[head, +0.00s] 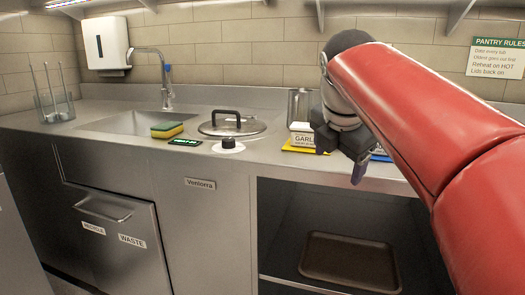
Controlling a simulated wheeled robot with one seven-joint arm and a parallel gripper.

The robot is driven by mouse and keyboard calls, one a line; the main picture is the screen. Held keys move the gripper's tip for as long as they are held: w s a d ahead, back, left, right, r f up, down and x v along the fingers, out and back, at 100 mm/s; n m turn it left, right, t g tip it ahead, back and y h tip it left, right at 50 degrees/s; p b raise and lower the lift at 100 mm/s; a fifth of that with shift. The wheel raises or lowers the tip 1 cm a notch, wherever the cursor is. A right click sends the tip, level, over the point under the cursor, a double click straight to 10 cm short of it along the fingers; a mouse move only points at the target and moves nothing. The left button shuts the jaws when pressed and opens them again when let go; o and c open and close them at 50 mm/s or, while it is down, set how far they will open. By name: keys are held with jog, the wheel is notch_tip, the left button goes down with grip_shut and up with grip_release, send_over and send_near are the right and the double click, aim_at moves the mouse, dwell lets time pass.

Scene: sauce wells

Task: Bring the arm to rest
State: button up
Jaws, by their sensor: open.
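My red arm reaches in from the right over the steel counter (195,160). My gripper (345,155) hangs at its end near the counter's front edge, jaws open, with nothing seen between them. One dark purple finger points down; the other fingertip is hard to make out. A white tub labelled "GARL…" (301,133) stands on a yellow mat (292,149) just left of my gripper and is partly hidden by it. A blue mat (381,158) shows partly behind my arm.
A lidded well (228,127) with a black handle, a small white, dark-topped item (228,146), a green label (185,142), a sponge (167,130) and a sink (130,121) lie left. A metal container (298,103) stands behind the tub. A brown tray (350,262) lies on the shelf below.

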jog(key=s+d+f+m+y, duration=0.1)
jog(key=s+f+m, duration=1.9)
jog(key=f+m, duration=0.3)
jog(key=shift+s+f+m+y, duration=0.15)
jog(key=shift+f+m+y, duration=0.2)
jog(key=shift+m, duration=0.45)
